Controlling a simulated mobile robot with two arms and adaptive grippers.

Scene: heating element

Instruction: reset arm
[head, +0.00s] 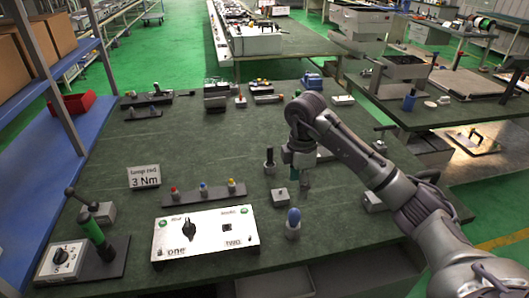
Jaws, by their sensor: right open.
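My right arm reaches in from the lower right over the dark green workbench (110,215). Its wrist bends down, and my right gripper (304,178) points down above the middle of the bench. The gripper is open, with nothing seen held in it. It is small and partly hidden by the wrist, so its exact height above the bench cannot be told. A small grey block (280,197) and a dark upright tool (269,160) stand just left of it. My left gripper is not in view.
A white control box (205,235) with a black knob sits at the bench's front. A blue-topped knob (293,222) stands right of it. A row of coloured buttons (204,190) and a "3 Nm" sign (144,177) lie behind. A green-handled lever (95,235) stands front left.

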